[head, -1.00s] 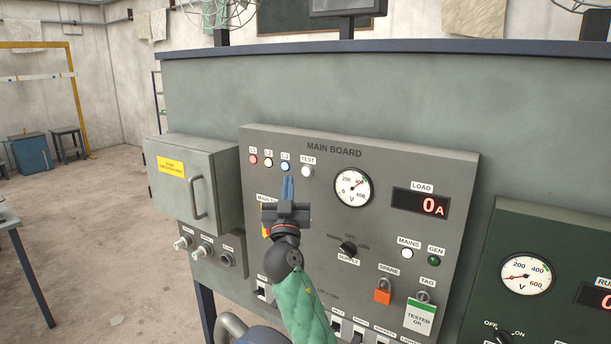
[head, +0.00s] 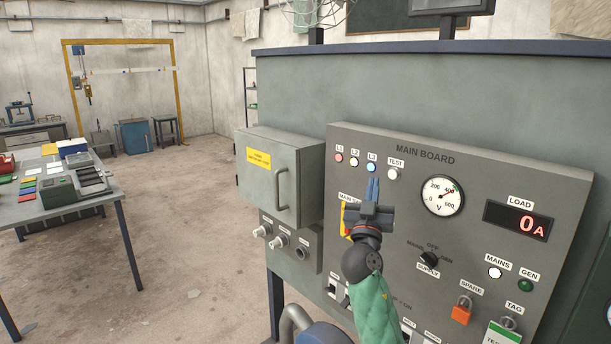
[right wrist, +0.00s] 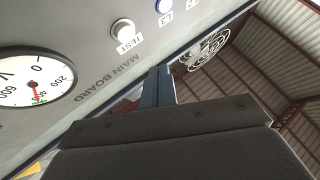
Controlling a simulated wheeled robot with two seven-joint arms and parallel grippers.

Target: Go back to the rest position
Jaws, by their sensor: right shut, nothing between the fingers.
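My right gripper (head: 373,190) is in front of the main board (head: 455,185), below the L3 lamp (head: 371,167) in the head view. Its blue fingers are together and empty, pointing up. In the right wrist view the fingers (right wrist: 158,88) stand near the white TEST button (right wrist: 123,30); I cannot tell the exact gap to the panel. My arm hides part of the board's lower left, including most of a yellow-marked main switch. My left gripper is not in view.
A grey cabinet (head: 270,160) with a bar handle adjoins the board's left. An orange padlock (head: 462,311) and a TAG card hang at lower right. A table (head: 98,212) with trays and coloured cards stands at left. Open floor (head: 190,240) lies between.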

